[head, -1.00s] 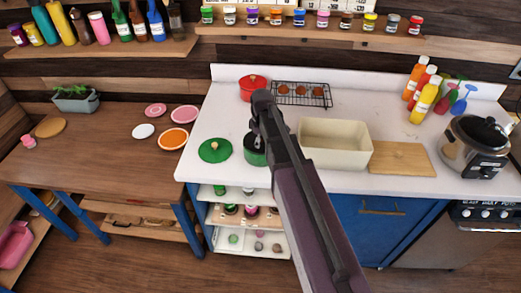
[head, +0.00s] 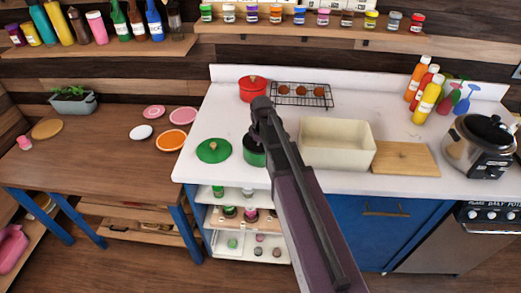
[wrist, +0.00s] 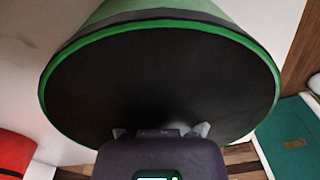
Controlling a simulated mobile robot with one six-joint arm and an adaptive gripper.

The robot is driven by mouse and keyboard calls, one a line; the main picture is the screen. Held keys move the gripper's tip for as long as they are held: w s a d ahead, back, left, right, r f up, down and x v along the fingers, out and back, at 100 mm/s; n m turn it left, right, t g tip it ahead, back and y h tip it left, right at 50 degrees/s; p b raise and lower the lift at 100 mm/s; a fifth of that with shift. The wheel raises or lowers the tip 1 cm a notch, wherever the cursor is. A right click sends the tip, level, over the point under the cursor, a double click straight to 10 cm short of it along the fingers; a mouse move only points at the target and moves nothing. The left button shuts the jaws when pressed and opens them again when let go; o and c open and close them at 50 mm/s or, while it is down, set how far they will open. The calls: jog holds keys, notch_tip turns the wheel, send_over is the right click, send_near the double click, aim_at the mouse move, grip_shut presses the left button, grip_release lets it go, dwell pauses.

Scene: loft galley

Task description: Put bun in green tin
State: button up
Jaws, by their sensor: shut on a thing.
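The green tin (head: 254,157), a round pot with a dark opening, stands on the white counter. Its dark round face with a green rim (wrist: 160,75) fills most of the wrist view. Three brown buns (head: 303,91) lie on a black wire rack at the back of the counter. My gripper (head: 257,132) is at the tin's top in the head view, partly hidden by my arm. In the wrist view its fingertips (wrist: 160,131) are apart, at the lower edge of the tin's face. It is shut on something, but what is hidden.
A green lid (head: 213,151) lies left of the tin. A red pot (head: 252,90) stands behind, near the rack (head: 289,101). A cream bin (head: 336,158) and a wooden board (head: 405,160) are to the right. A wooden table (head: 95,165) holds plates at the left.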

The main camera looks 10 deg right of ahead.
jog(key=o, duration=0.9)
jog(key=shift+f, duration=0.1)
jog(key=r+p, duration=1.2)
jog(key=shift+w+d+r, duration=0.1)
jog(key=shift+w, duration=0.1)
jog(key=shift+s, duration=0.1)
dwell(0.7)
jog(key=shift+s+m, duration=1.85)
jog(key=shift+s, duration=0.85)
jog(key=shift+s+m, duration=1.9)
jog(key=shift+s, duration=0.75)
jog(key=shift+s+m, duration=1.85)
jog(key=shift+s, duration=0.85)
